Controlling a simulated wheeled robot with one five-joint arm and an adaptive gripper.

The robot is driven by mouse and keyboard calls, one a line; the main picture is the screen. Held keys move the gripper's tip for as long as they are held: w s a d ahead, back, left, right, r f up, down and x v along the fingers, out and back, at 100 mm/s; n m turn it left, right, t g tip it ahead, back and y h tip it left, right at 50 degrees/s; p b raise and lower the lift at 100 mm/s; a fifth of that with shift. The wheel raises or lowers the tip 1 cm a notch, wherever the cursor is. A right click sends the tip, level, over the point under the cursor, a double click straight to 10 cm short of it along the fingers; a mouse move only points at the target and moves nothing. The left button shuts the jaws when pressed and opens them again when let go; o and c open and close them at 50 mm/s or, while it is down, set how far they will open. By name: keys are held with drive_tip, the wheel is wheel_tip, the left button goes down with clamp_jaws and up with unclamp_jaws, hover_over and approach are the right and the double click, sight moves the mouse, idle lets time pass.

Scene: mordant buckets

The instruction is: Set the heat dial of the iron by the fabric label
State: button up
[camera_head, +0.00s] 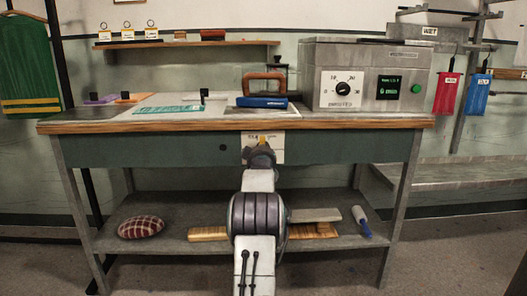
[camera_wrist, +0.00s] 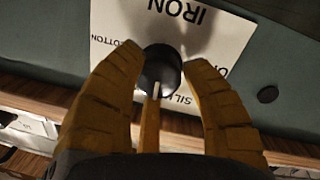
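The iron (camera_head: 263,101), blue with a brown handle, stands on the bench top. Below it, a white plate (camera_wrist: 215,38) marked IRON is fixed to the bench front and appears upside down in the wrist view. Its round black dial (camera_wrist: 162,66) has a white pointer directed down in the picture, near SILK. COTTON is at the plate's left; the word at its right is cut off. My gripper (camera_wrist: 163,60) has its yellow fingers on both sides of the dial; contact is unclear. A flat teal cloth (camera_head: 168,110) lies left of the iron; its lettering is unreadable.
A grey box (camera_head: 325,60) with a timer dial and green display stands right of the iron. The bench front (camera_head: 340,146) is clear right of the plate. A small dark round piece (camera_wrist: 268,94) sits beside the plate. A cushion (camera_head: 141,227) lies on the lower shelf.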

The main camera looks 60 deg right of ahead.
drive_tip(key=o, duration=0.5)
drive_tip(key=shift+w+a+r, duration=0.1)
drive_tip(key=shift+w, duration=0.1)
drive_tip(key=shift+c, duration=0.2)
drive_tip(key=shift+s, duration=0.15)
drive_tip(key=v, duration=1.2)
drive_tip(key=shift+o, duration=0.3)
